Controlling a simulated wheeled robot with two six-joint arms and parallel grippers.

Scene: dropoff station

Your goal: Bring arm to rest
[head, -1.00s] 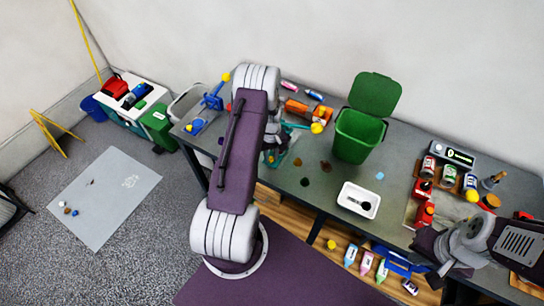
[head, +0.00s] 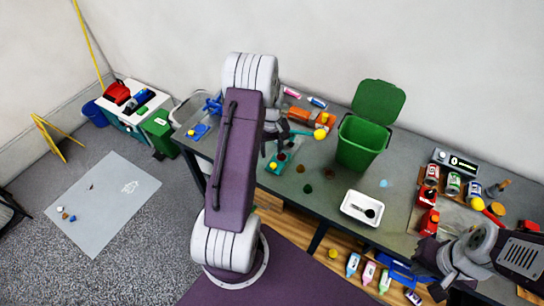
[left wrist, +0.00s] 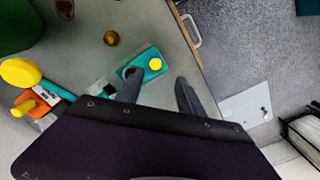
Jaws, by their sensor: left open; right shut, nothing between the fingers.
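My left arm (head: 233,150) stretches over the left part of the grey table. Its gripper (head: 271,145) is partly hidden by the arm in the head view. In the left wrist view the left gripper (left wrist: 158,90) has its two dark fingers apart, with nothing between them. A teal block with a yellow knob (left wrist: 155,64) lies on the table close to the left finger in that picture; I cannot tell whether they touch. My right gripper (head: 432,258) is shut and empty at the table's front edge, low on the right.
A green bin (head: 361,143) with its lid up and a white tray (head: 349,205) stand mid-table. A yellow-ended teal tool (head: 319,134) and orange items lie behind the left gripper. Cans and red items (head: 428,197) crowd the right. Bottles (head: 369,272) stand on the lower shelf.

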